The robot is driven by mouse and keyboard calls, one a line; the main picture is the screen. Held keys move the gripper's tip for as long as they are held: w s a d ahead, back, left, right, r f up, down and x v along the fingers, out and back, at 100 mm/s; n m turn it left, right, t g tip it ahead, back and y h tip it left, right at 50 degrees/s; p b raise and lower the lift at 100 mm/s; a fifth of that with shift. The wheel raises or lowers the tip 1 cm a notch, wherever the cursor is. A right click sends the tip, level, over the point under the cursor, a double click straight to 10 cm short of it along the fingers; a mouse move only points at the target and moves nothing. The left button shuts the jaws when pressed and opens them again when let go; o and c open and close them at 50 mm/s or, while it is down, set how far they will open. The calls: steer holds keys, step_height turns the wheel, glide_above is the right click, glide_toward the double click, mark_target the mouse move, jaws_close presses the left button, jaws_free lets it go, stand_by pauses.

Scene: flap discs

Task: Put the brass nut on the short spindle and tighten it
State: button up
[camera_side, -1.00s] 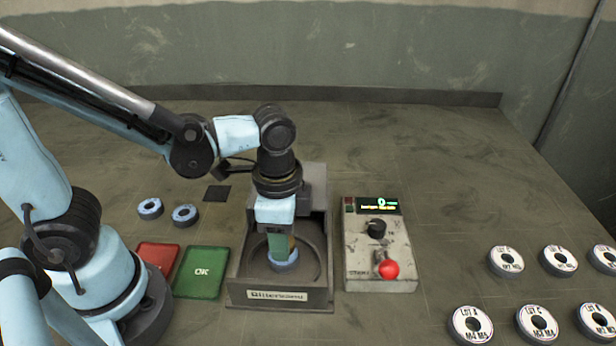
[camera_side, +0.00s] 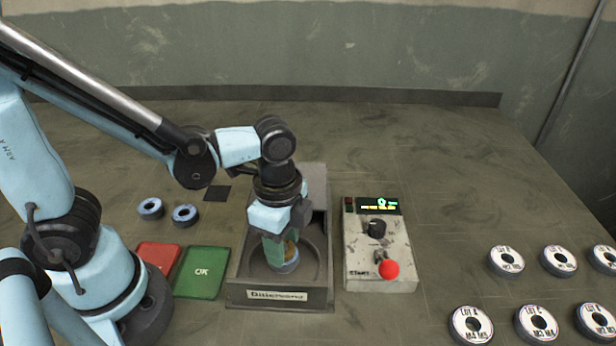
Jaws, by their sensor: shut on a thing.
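My gripper (camera_side: 282,250) points down into the round well of the grey machine housing (camera_side: 240,295). Its green fingers are shut on the brass nut (camera_side: 291,246), of which only a small yellowish part shows between them. A blue-rimmed flap disc (camera_side: 287,267) lies in the well directly below the fingers. The short spindle is hidden behind the fingers and the nut. I cannot tell how far the nut sits down on it.
A control box (camera_side: 362,262) with a lit display, a knob and a red button stands right of the housing. A green OK tray (camera_side: 202,285) and a red tray (camera_side: 158,254) lie left. Two blue rings (camera_side: 150,208) lie behind them. Several labelled discs (camera_side: 538,323) lie at the right.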

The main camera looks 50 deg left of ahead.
steer(key=m, duration=0.7)
steer(key=shift+m, duration=0.6)
steer(key=m, duration=0.6)
steer(key=shift+f, duration=0.1)
steer(key=o, duration=1.2)
steer(key=shift+r, duration=3.55)
